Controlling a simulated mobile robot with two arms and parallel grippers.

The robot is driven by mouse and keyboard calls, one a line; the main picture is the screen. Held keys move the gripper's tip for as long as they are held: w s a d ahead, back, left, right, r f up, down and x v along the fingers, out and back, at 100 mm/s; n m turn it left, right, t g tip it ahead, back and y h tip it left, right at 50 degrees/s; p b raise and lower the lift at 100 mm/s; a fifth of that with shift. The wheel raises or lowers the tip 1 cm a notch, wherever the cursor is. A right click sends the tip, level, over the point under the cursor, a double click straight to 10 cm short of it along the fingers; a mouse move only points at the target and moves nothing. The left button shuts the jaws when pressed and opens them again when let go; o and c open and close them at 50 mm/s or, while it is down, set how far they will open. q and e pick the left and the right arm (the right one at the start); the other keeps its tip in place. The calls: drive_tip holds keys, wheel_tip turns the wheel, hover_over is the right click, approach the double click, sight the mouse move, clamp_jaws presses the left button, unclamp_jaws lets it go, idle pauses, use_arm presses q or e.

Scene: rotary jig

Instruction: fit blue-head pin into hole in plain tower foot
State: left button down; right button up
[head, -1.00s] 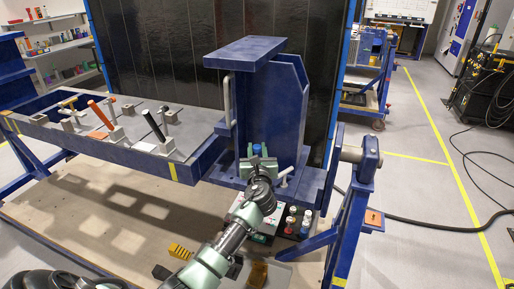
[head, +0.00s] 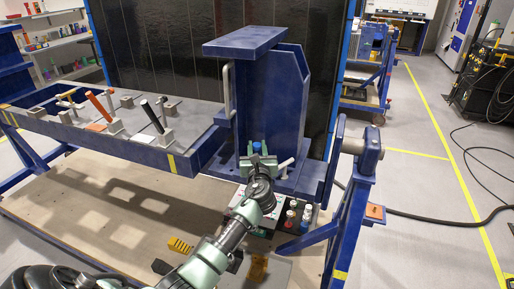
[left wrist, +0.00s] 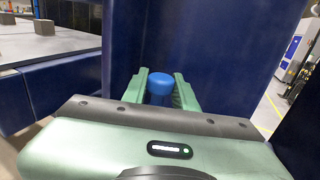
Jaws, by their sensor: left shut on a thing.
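The blue-head pin (left wrist: 160,84) shows its round blue head between the green fingers of my left gripper (left wrist: 161,95) in the left wrist view. In the head view the blue head (head: 257,147) shows just beyond my left gripper (head: 257,160), at the foot of the dark blue plain tower (head: 276,110). The gripper is shut on the pin. The pin's lower end and the hole are hidden behind the gripper and wrist, so I cannot tell whether the pin is in the hole. My right gripper is not in view.
A grey pin with a crossbar (head: 286,164) is in the foot right of my gripper. A blue-framed table (head: 130,125) with clamps extends left.

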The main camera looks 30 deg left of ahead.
use_arm(q)
drive_tip(key=shift+r+p, duration=0.1)
drive_tip(key=shift+p, duration=0.55)
idle(1.0)
drive_tip(key=shift+f+b, duration=2.65)
drive_tip(key=shift+f, duration=0.8)
drive_tip(key=c, duration=1)
unclamp_jaws()
drive_tip(key=shift+c, duration=0.2)
drive_tip(key=shift+s, duration=0.1)
drive_tip(key=v, duration=0.7)
drive_tip(key=shift+s+d, duration=0.25)
drive_tip(key=shift+f, duration=0.1)
